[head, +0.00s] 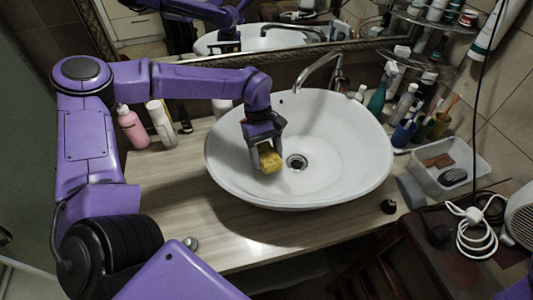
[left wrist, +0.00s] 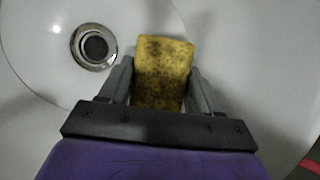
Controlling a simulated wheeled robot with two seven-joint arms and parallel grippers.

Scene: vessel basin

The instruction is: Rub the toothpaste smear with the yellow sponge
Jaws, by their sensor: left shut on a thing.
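My left gripper (head: 265,160) reaches down into the white vessel basin (head: 350,150). It is shut on the yellow sponge (head: 270,160), which has dark stains and sits left of the drain (head: 297,162). In the left wrist view the sponge (left wrist: 163,75) is held between both fingers, with the drain (left wrist: 94,46) to the upper left. I cannot tell whether the sponge touches the basin wall. I cannot make out a toothpaste smear in either view; it may be hidden by the sponge or gripper. My right gripper does not show.
The faucet (head: 318,68) arches over the basin's back rim. A pink bottle (head: 132,128) and a white bottle (head: 161,123) stand at the left. Several bottles, cups and a white tray (head: 450,165) crowd the right.

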